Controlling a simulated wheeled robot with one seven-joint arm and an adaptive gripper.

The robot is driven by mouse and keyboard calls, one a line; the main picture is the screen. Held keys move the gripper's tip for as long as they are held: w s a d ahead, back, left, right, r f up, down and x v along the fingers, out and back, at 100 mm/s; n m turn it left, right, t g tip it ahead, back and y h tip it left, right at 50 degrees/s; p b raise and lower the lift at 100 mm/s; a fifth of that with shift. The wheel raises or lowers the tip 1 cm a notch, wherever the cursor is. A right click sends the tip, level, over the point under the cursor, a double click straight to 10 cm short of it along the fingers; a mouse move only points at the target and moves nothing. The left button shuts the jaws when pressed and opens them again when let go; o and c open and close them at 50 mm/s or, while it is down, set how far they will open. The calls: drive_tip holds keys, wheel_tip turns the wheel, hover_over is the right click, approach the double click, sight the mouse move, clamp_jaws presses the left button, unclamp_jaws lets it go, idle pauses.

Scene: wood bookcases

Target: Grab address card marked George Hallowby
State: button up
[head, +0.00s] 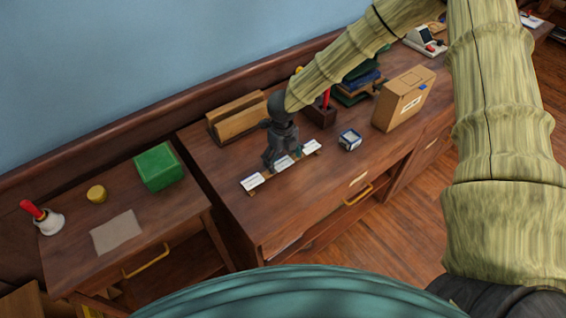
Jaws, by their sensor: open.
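Three small white cards stand in a row along a thin wooden strip on the middle desk: a left card (252,182), a middle card (284,163) and a right card (312,146). Each has dark print too small to read, so I cannot tell which one is marked George Hallowby. My gripper (272,163) is open and points down just behind the row, close to the middle card. I cannot tell whether its fingers touch that card.
A wooden file box (237,119) stands behind my gripper. A small blue-and-white box (350,139) and a cardboard box (403,98) stand to the right. A green box (158,166), a yellow tin (97,194) and a red-handled bell (43,217) are on the left table. The desk front is clear.

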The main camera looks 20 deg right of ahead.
drive_tip(key=shift+f, duration=0.25)
idle(0.4)
drive_tip(key=shift+c, duration=0.2)
drive_tip(key=c, duration=0.8)
